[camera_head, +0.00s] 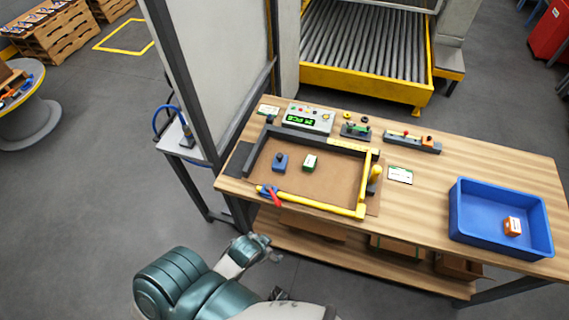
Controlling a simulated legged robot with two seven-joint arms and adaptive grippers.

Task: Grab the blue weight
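The blue weight (281,162), a small block with a dark knob on top, sits on the brown board inside the dark and yellow frame (316,204). My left gripper (268,249) is in front of the table's near edge, below and well short of the weight. Its fingers look spread and hold nothing visible. I cannot make out my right gripper; only parts of my own body show at the bottom edge.
A red and blue clamp-like piece (270,195) lies on the frame's near bar. A control box (308,118) with a green display stands behind the frame. A blue bin (500,219) holding an orange block (512,226) is at the right. A grey panel (207,75) rises at left.

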